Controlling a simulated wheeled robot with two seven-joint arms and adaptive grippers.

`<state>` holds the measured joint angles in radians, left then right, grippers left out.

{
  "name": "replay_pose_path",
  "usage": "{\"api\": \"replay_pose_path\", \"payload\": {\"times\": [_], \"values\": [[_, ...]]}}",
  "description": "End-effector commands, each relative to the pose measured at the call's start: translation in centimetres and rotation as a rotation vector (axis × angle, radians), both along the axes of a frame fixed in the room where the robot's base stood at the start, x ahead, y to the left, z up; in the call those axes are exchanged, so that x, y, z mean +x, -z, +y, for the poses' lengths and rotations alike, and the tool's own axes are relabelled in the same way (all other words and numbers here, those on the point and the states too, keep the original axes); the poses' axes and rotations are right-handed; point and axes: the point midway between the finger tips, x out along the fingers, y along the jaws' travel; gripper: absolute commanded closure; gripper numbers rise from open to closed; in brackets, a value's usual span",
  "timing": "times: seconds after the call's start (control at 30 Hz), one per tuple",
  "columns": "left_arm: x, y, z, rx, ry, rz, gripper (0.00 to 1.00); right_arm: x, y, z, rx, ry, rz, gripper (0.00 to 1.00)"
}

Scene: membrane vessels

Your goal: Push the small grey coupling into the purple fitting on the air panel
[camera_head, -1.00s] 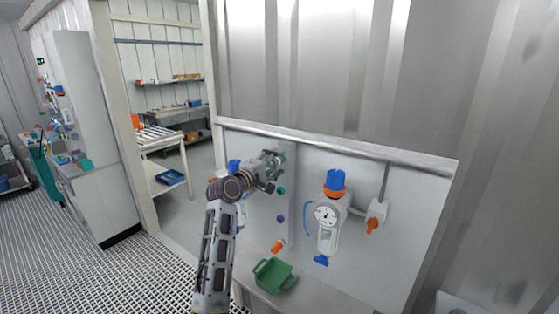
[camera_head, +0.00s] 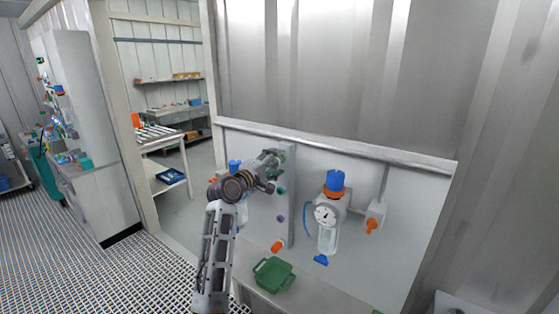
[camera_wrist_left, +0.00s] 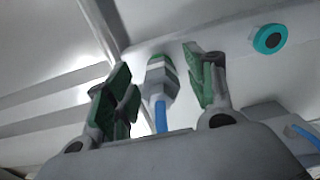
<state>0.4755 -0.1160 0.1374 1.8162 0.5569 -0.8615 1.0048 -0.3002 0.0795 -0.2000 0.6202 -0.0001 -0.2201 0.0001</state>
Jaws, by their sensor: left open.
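The grey coupling (camera_wrist_left: 161,77) is in the left wrist view, with a blue hose below it and a green ring at its upper end, by the panel face. My left gripper (camera_wrist_left: 156,62) is open, its green-padded fingers on either side of the coupling with a visible gap on both sides. In the head view the left gripper (camera_head: 277,163) is at the upper part of the air panel (camera_head: 264,225) and hides the coupling. The purple fitting (camera_head: 280,219) is lower on the panel, below a teal fitting (camera_head: 281,190), and looks empty. The right gripper is not in view.
The teal fitting also shows in the left wrist view (camera_wrist_left: 270,39). An orange part (camera_head: 278,245) sits low on the panel. A green bin (camera_head: 273,274) stands on the ledge below. A gauge unit (camera_head: 327,215) with a blue knob is to the right.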

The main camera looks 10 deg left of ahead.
Motion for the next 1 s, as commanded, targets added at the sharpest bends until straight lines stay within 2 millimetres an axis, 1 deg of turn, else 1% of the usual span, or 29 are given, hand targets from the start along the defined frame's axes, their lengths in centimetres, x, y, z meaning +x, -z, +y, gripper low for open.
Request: {"api": "replay_pose_path", "payload": {"times": [0.37,0.8,1.0], "values": [[0.00,0.02,0.01,0.000,0.000,0.000,0.46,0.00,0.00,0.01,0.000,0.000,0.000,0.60],[0.00,0.00,0.01,0.000,0.000,0.001,0.46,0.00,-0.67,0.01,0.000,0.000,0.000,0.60],[0.00,0.04,0.01,0.000,0.000,0.001,0.46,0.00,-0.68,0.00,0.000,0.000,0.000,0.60]]}}
